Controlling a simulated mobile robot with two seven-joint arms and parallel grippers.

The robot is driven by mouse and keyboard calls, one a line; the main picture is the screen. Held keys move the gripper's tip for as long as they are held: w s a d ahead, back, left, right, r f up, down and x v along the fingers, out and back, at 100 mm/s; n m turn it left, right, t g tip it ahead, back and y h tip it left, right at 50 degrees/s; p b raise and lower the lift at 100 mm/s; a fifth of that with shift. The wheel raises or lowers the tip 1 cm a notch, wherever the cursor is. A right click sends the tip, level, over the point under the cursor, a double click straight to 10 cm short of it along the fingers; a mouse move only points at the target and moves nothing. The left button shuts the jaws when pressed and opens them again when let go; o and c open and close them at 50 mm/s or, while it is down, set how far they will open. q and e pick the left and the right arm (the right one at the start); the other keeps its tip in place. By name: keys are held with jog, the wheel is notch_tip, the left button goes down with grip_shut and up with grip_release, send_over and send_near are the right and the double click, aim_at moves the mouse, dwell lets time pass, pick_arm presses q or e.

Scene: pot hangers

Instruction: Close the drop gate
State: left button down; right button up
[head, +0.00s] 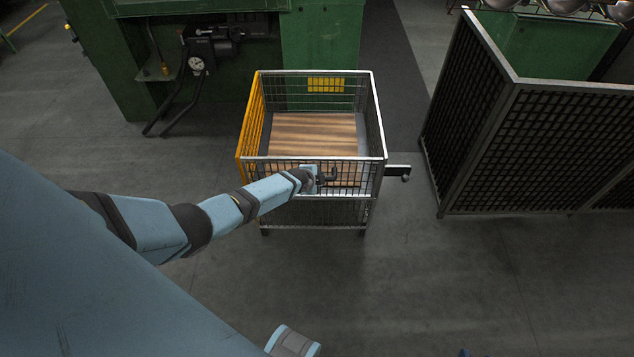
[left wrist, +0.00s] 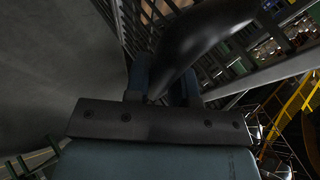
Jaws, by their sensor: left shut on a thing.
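The drop gate (head: 270,178) is the mesh front panel of a wire cage (head: 379,118). It looks upright or nearly so, with its top rail level across the front; I cannot tell whether it is latched. My left gripper (head: 324,178) is at the middle right of the gate, shut on a dark handle. In the left wrist view the curved black handle (left wrist: 205,38) runs between the fingers of my left gripper (left wrist: 163,88), with mesh behind it. A bracket with a round knob (head: 404,177) sticks out at the cage's right front corner. My right gripper is not in view.
The cage has a yellow left side (head: 250,122) and a wooden floor (head: 312,132). A green machine (head: 320,40) with hoses stands behind it. A dark mesh fence (head: 530,140) stands at the right. The grey floor in front of the cage is clear.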

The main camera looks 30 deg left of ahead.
pick_arm(q)
jog(key=shift+w+a+r, duration=0.2)
jog(key=shift+w+r, duration=0.1)
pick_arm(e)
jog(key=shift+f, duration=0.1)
pick_arm(q)
jog(key=c, duration=1)
grip_release()
jog(key=shift+s+d+r+p, duration=0.1)
jog(key=shift+s+r+p, duration=0.1)
jog(key=shift+p, duration=0.1)
jog(key=p+v, duration=0.5)
jog(key=v, duration=0.8)
jog(key=shift+s+f, duration=0.1)
jog(key=shift+s, duration=0.15)
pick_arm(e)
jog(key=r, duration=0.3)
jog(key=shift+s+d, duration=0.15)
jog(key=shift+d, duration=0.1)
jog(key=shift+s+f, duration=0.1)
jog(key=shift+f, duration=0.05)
